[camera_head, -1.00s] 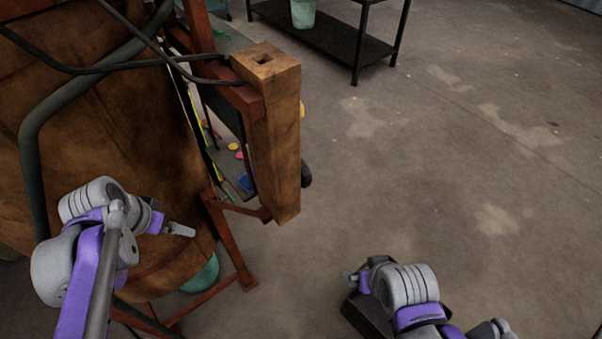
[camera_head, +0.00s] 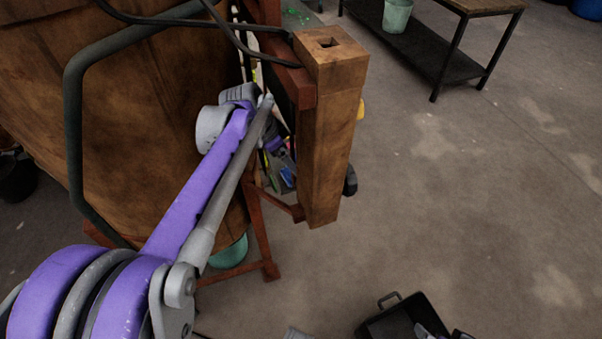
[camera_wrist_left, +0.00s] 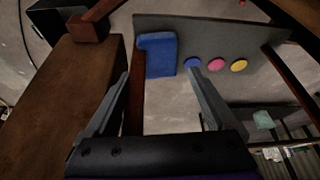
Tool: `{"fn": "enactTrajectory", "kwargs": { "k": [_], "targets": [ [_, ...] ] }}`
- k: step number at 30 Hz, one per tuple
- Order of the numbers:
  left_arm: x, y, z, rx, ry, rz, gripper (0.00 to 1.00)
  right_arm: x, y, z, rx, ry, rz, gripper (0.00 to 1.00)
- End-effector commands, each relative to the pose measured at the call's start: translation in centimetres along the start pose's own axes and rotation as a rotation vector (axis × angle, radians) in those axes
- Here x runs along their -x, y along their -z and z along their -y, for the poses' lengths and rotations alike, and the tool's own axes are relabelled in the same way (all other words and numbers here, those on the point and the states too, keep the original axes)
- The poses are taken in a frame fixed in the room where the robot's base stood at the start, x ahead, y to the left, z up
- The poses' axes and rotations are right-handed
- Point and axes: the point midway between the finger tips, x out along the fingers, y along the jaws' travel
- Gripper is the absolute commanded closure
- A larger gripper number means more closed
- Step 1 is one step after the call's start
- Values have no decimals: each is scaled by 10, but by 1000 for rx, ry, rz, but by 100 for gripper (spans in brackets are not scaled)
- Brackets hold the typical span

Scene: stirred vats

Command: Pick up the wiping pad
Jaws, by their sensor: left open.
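A blue pad (camera_wrist_left: 161,54), which looks like the wiping pad, sits on a grey panel (camera_wrist_left: 225,42) at the top of the left wrist view. It has a raised edge on its left side. My left gripper (camera_wrist_left: 158,75) is open and empty, with its two fingers pointing towards the pad and spread on either side of it in the picture. I cannot tell how much distance is left between them. In the head view my left arm reaches to the gap behind the wooden post, and the left gripper is largely hidden there.
Blue, pink (camera_wrist_left: 216,65) and yellow (camera_wrist_left: 238,66) discs sit right of the pad. The wooden post (camera_head: 332,140) and red-brown frame stand close to my left arm, beside the large wooden vat (camera_head: 130,120). A black case (camera_head: 398,318) is at the bottom.

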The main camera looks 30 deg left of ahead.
Motion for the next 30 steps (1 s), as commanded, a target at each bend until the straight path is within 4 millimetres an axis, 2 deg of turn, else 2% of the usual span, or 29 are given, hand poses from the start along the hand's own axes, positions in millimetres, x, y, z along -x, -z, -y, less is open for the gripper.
{"fn": "enactTrajectory", "kwargs": {
  "k": [8, 16, 23, 24, 26, 30],
  "targets": [
    [-20, 0, -1, 0, 0, 1, 10, -4, -2, 0, 0, 0, 1, 0],
    [-59, -1, -2, 0, 0, 1, 10, -13, -6, 0, 0, 0, 5, 0],
    [-63, -1, -1, 1, 1, 1, 10, -13, -6, 0, 0, 0, 5, 0],
    [-63, -1, -1, 1, 1, 1, 12, -13, -6, 0, 0, 0, 5, 0],
    [-63, -1, -1, 1, 1, 1, 23, -13, -6, 0, 0, 0, 5, 0],
    [-63, 0, -2, 1, 1, 1, 48, -13, -6, 0, 0, 0, 5, 0]
  ]
}}
